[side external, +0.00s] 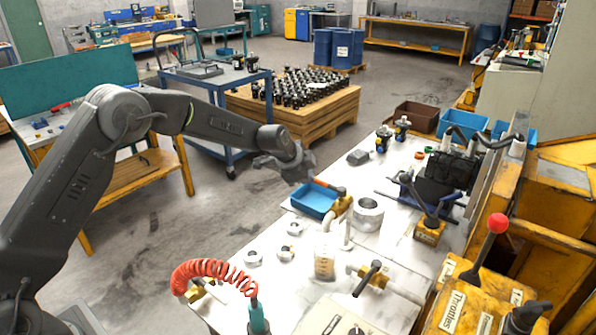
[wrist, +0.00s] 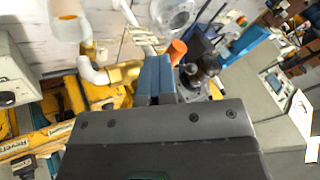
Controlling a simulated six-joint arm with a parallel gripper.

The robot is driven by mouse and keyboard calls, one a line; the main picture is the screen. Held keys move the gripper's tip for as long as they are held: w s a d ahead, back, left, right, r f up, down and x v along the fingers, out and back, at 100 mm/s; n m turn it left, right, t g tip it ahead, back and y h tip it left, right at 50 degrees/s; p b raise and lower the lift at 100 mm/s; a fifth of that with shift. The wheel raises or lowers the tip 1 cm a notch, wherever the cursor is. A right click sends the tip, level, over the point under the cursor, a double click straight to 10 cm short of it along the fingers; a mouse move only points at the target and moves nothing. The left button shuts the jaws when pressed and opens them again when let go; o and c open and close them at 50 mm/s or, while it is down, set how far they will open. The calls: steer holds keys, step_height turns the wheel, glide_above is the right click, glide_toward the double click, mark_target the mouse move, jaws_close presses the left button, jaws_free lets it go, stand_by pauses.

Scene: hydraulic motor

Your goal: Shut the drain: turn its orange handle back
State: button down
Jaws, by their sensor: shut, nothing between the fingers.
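The orange handle (side external: 328,187) sits on top of a brass drain valve (side external: 341,206) at the back-left edge of the white bench. An orange cylindrical piece, apparently the handle's grip (wrist: 177,50), shows just right of my fingertips in the wrist view. A brass fitting with a white elbow pipe (wrist: 92,72) lies to their left. My gripper (wrist: 155,62) is shut and empty, its blue-grey fingers together. In the side view my gripper (side external: 298,168) is above and left of the handle, apart from it. Whether the fingers touch the handle is unclear in the wrist view.
A blue tray (side external: 311,203) lies beside the valve. A metal cylinder (side external: 368,213) stands to its right. A clear container with amber liquid (side external: 325,264) and white pipes stand in front. A red-knobbed lever (side external: 497,224) rises at right. The floor left of the bench is clear.

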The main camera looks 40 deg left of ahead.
steer(key=s+a+f+v, duration=0.1)
steer(key=a+v, duration=0.1)
steer(key=v, duration=1)
steer(key=shift+s+a, duration=0.2)
steer(key=shift+s, duration=0.15)
steer(key=s+d+r+n, duration=0.2)
steer(key=s+r+n, duration=0.15)
steer(key=s, duration=0.55)
steer(key=s+d+r+n, duration=0.1)
steer(key=s+r+n, duration=0.1)
steer(key=s+r, duration=0.5)
steer(key=s+f+n, duration=0.2)
steer(key=s+n, duration=0.1)
steer(key=s, duration=0.6)
steer(key=s+f+n+g+y, duration=0.1)
steer(key=s+f+n, duration=0.1)
steer(key=s, duration=0.7)
steer(key=shift+s+n, duration=0.3)
steer(key=shift+n, duration=0.15)
